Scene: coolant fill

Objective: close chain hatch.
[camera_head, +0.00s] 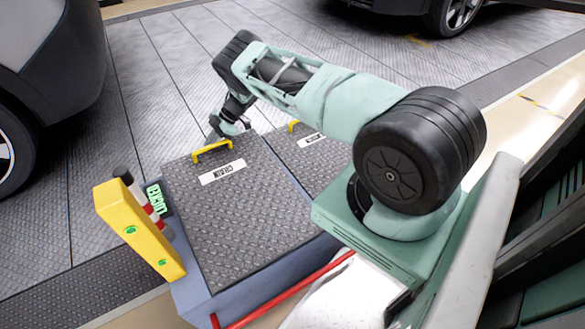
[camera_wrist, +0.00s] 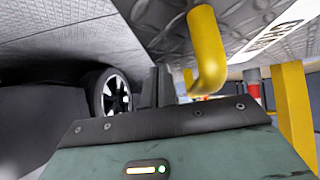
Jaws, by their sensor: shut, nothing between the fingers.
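The chain hatch (camera_head: 245,220) is a dark tread-plate lid with a white label reading CHAIN and a yellow handle (camera_head: 212,150) at its far edge. It lies over a blue-grey box and looks flat or nearly so; I cannot tell if it is fully seated. My gripper (camera_head: 217,132) is beyond the far edge, near the handle, and partly hidden by my arm. In the wrist view the shut, empty fingers (camera_wrist: 158,82) stand beside the yellow handle (camera_wrist: 207,50), apparently apart from it. The hatch plate (camera_wrist: 240,18) fills the upper right there.
A second tread-plate lid (camera_head: 320,160) with its own yellow handle adjoins on the right, partly behind my arm. A yellow post (camera_head: 138,232) and red-white post stand left of the box. A red bar (camera_head: 285,290) runs along the front. Cars stand left and at the back.

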